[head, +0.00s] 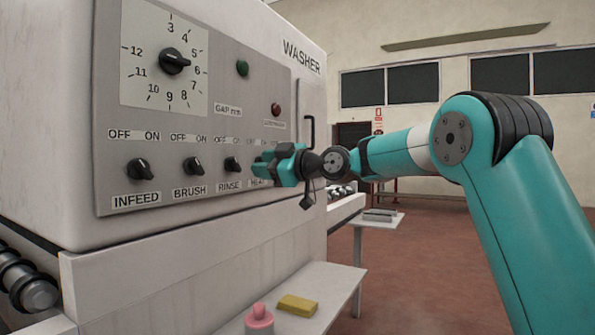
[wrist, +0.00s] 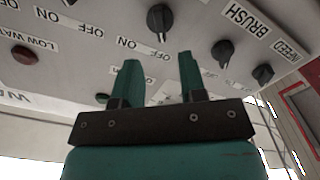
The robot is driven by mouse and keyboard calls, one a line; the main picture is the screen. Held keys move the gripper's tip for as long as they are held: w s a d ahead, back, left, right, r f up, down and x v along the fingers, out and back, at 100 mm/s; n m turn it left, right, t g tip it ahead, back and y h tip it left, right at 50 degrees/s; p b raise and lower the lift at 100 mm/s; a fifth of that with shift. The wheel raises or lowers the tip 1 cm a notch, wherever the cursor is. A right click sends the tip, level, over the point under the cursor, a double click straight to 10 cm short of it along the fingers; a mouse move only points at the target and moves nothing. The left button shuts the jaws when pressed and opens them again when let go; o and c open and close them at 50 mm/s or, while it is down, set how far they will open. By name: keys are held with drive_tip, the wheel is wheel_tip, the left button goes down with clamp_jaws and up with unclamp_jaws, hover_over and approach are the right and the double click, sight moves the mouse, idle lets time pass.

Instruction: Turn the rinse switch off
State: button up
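The rinse switch (head: 232,164) is a black rotary knob on the washer's grey panel, third from the left, with OFF and ON printed above it. In the wrist view the panel appears upside down, and the rinse switch (wrist: 160,20) lies beyond the fingertips, roughly in line with the gap between them. I cannot clearly tell which mark its pointer faces. My gripper (head: 262,165) is just right of the rinse switch in the head view, covering the heat switch. In the wrist view my gripper (wrist: 159,62) has its fingers spread with nothing between them, apart from the knob.
The brush switch (head: 193,166) and infeed switch (head: 140,169) sit left of the rinse switch. A large dial (head: 174,61), a green light (head: 242,68) and a red light (head: 276,109) are above. A door handle (head: 310,133) stands right of the panel. A sponge (head: 298,305) lies below.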

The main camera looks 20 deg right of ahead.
drive_tip(key=b+v, duration=0.1)
drive_tip(key=v, duration=0.8)
drive_tip(key=shift+s+d, duration=0.25)
drive_tip(key=shift+s, duration=0.05)
drive_tip(key=shift+a, duration=0.1)
drive_tip(key=s+a+f+m+g+h, duration=0.2)
drive_tip(key=s+a+f+m+g, duration=0.2)
drive_tip(key=s+a+f+g, duration=0.7)
drive_tip(key=s+a+f+m+g+h, duration=0.2)
drive_tip(key=s+f, duration=0.5)
drive_tip(key=s, duration=0.4)
drive_tip(key=s+a+f+m+g+h, duration=0.1)
drive_tip(key=s+a+f+h, duration=0.1)
drive_tip(key=s+f, duration=0.7)
drive_tip(key=s+r+p, duration=0.2)
drive_tip(key=r+p, duration=0.9)
drive_tip(key=s+r+p, duration=0.2)
drive_tip(key=r+p, duration=0.9)
drive_tip(key=r, duration=0.1)
drive_tip(key=shift+d+g, duration=0.25)
drive_tip(key=shift+g, duration=0.05)
